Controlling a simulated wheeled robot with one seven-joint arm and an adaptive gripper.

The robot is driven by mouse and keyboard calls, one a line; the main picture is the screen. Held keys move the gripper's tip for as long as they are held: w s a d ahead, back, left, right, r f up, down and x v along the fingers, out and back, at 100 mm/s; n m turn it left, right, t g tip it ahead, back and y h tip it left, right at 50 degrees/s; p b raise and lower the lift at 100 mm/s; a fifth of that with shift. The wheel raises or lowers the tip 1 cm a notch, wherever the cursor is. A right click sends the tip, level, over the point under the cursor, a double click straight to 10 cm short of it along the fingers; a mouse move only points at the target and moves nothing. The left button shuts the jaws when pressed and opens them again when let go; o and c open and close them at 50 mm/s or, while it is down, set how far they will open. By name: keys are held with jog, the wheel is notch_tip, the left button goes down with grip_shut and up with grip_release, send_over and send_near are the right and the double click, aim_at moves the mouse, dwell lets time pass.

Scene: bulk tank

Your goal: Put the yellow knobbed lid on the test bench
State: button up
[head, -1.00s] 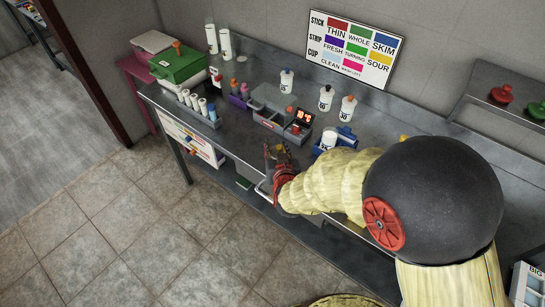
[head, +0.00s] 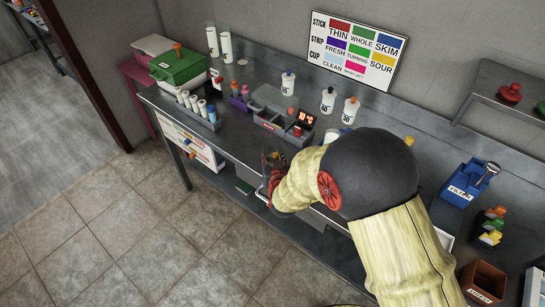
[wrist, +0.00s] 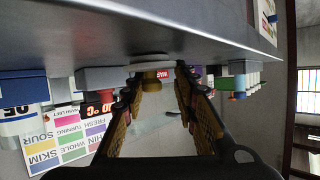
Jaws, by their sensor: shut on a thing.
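The yellow knobbed lid shows in the wrist view as a pale flat disc with a yellow knob (wrist: 152,76), between the fingers of my gripper (wrist: 158,78). The picture there is upside down. The disc is at the surface of the steel test bench (wrist: 120,38); I cannot tell whether it touches. In the head view my gripper (head: 273,161) is over the bench's front edge area, shut on the lid, whose knob (head: 282,156) is small and partly hidden by the fingers. The bench top (head: 235,133) runs along the wall.
A grey box (head: 270,105) and a red-digit display (head: 304,118) stand just behind my gripper. White bottles (head: 327,100) stand farther back. A blue filter box (head: 462,185) is at right, and a green case (head: 178,66) at far left. Bare bench lies left of my gripper.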

jog(key=shift+f, duration=0.15)
jog(key=o, duration=0.9)
jog(key=shift+o, duration=0.2)
jog(key=shift+r, duration=0.25)
jog(key=p+v, duration=0.2)
jog(key=v, duration=1)
jog(key=shift+p, duration=0.4)
